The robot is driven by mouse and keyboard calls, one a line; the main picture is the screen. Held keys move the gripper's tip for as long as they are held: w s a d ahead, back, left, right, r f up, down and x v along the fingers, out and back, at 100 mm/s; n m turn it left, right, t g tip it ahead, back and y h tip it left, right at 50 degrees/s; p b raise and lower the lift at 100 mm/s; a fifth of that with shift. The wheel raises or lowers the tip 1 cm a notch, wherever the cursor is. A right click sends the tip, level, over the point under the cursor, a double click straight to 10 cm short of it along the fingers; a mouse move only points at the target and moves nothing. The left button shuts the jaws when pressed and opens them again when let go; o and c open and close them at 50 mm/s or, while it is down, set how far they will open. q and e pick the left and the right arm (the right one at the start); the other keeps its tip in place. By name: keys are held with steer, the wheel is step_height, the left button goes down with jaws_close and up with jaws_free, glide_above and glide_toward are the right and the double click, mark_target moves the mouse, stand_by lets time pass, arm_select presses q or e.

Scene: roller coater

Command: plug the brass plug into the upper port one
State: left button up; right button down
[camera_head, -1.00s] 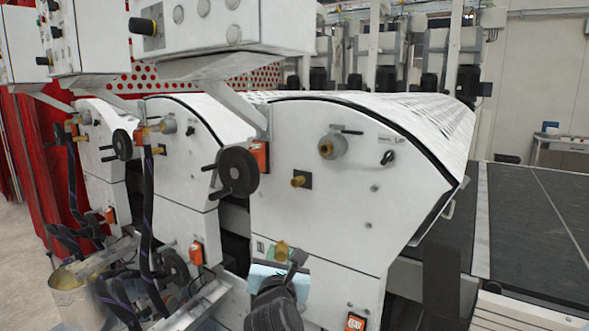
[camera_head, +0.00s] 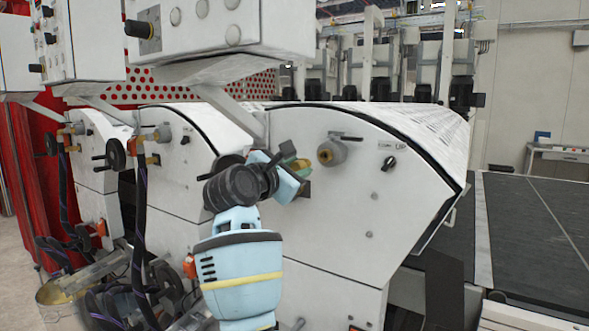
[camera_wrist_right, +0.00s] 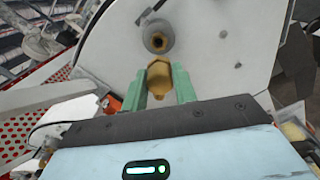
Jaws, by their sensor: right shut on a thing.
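The upper port (camera_head: 332,152) is a round grey collar with a brass centre on the white side panel of the nearest machine. It also shows above the fingers in the wrist view (camera_wrist_right: 158,36). My right gripper (camera_head: 291,170) is just left of the port and apart from it. Its green fingers (camera_wrist_right: 160,88) are shut on the brass plug (camera_wrist_right: 159,78), whose end points towards the port in the wrist view. In the head view the plug is hard to tell from the gripper. My left gripper is not in view.
A black knob (camera_head: 389,163) marked UP sits right of the port. A control box (camera_head: 215,28) overhangs the panel at upper left. Black hoses (camera_head: 140,215) hang at the left. A dark conveyor bed (camera_head: 530,235) lies at the right. My right arm hides the handwheel area and lower brass fitting.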

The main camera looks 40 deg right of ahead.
steer(key=shift+r, duration=0.25)
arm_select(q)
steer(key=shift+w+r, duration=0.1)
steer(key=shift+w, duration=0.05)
arm_select(e)
steer(key=shift+a, duration=0.1)
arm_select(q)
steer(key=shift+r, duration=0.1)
arm_select(e)
steer(key=x, duration=0.6)
stand_by(0.3)
stand_by(0.4)
arm_select(q)
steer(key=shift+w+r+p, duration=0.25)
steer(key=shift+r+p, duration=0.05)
steer(key=shift+p, duration=0.05)
stand_by(1.1)
arm_select(e)
steer(key=shift+x, duration=1.4)
stand_by(0.3)
steer(key=shift+s, duration=0.1)
steer(key=c, duration=1)
jaws_free()
steer(key=shift+c, duration=0.2)
